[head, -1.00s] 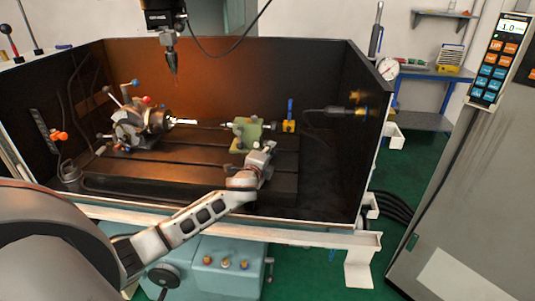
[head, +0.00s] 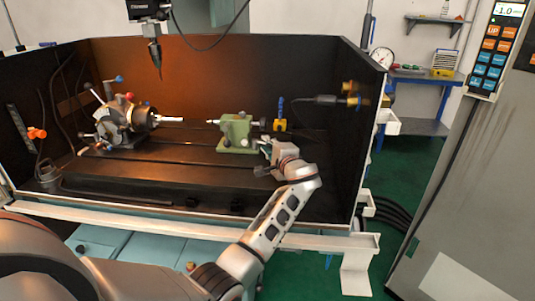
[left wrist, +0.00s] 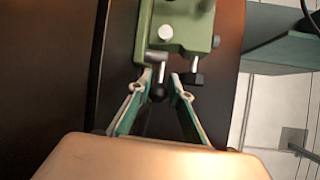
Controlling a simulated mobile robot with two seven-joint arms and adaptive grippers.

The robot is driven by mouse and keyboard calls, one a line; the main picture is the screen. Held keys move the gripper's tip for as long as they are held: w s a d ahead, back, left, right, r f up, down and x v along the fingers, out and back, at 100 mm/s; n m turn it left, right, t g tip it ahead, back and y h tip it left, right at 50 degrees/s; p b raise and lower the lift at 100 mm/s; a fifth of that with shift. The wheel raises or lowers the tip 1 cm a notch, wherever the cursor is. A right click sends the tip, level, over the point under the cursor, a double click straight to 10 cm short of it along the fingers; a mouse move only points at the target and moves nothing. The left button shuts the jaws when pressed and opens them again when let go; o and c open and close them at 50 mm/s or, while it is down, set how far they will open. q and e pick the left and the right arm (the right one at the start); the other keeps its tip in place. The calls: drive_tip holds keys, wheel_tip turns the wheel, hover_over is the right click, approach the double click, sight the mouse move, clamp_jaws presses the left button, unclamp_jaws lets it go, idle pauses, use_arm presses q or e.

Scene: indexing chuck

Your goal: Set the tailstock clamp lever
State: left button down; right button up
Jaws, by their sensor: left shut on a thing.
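The green tailstock (head: 237,131) stands on the slotted table, and its body also shows at the top of the left wrist view (left wrist: 180,25). The clamp lever (left wrist: 156,90) hangs from its near side as a short metal arm with a black ball knob. My left gripper (left wrist: 161,77) is at the near side of the tailstock, its two teal fingers on either side of the lever, shut on it. In the head view the gripper (head: 266,160) is small and its fingers are hard to make out. My right gripper is not in view.
The indexing chuck (head: 125,120) stands left on the table (head: 150,172). A blue-handled yellow valve (head: 280,123) is just right of the tailstock. A spindle probe (head: 155,60) hangs above. Dark enclosure walls (head: 355,110) close the back and right.

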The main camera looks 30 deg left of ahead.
use_arm(q)
drive_tip(key=shift+w+f+n+g+y+b, duration=0.25)
drive_tip(key=shift+f+n+g+y+b, duration=0.2)
drive_tip(key=shift+b, duration=0.1)
drive_tip(key=shift+w+r+g+b, duration=0.1)
drive_tip(key=shift+r+g+b, duration=0.05)
drive_tip(key=shift+g+b, duration=0.2)
drive_tip(key=shift+r+n, duration=0.1)
drive_tip(key=shift+n, duration=0.15)
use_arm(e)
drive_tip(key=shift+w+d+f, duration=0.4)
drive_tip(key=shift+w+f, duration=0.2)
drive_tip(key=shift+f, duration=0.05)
use_arm(q)
drive_tip(key=shift+r+y, duration=0.15)
drive_tip(key=shift+y, duration=0.1)
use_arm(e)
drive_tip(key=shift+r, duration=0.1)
use_arm(q)
drive_tip(key=c, duration=1.8)
unclamp_jaws()
drive_tip(key=shift+c, duration=0.2)
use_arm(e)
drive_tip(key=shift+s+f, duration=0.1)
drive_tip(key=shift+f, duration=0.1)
